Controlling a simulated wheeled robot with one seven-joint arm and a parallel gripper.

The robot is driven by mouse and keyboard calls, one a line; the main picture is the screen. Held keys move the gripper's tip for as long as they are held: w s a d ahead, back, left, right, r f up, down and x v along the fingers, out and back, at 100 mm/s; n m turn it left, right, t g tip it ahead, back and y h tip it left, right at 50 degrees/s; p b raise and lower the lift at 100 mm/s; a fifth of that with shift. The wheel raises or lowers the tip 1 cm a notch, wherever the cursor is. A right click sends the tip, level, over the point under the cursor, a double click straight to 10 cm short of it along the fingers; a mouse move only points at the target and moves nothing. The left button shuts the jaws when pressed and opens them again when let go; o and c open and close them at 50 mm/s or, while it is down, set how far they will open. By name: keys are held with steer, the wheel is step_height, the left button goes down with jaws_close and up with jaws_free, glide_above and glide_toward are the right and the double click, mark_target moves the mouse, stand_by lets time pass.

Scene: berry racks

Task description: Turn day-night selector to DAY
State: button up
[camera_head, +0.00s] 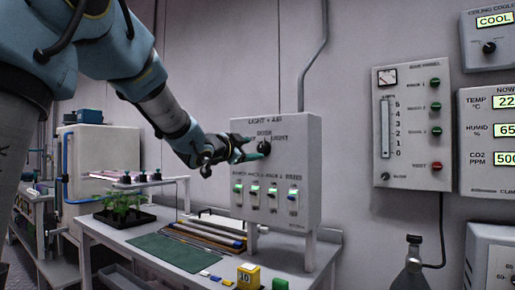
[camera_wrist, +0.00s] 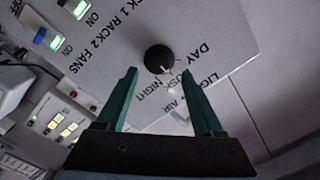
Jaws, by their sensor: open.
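The day-night selector is a round black knob (camera_wrist: 158,57) on the grey LIGHT + AIR box; it also shows in the head view (camera_head: 264,147). DAY, DUSK and NIGHT are printed around it. A pale mark on the knob's rim faces the DUSK and NIGHT side, away from DAY; I cannot tell exactly which of the two it points at. My gripper (camera_wrist: 160,73) is open with green fingers, and the knob shows between and just beyond the fingertips. In the head view my gripper (camera_head: 248,149) is close in front of the knob; contact cannot be told.
Several lit toggle switches (camera_head: 268,192) sit below the knob on the box (camera_head: 305,165). The bench (camera_head: 145,243) below holds seedlings (camera_head: 124,203), a green mat (camera_head: 172,252) and rods. A gauge panel (camera_head: 411,125) hangs on the wall to the right.

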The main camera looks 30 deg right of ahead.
mark_target(261, 149)
steer(key=shift+p+x, duration=0.35)
steer(key=shift+x, duration=1.8)
steer(key=shift+s, duration=0.1)
jaws_close()
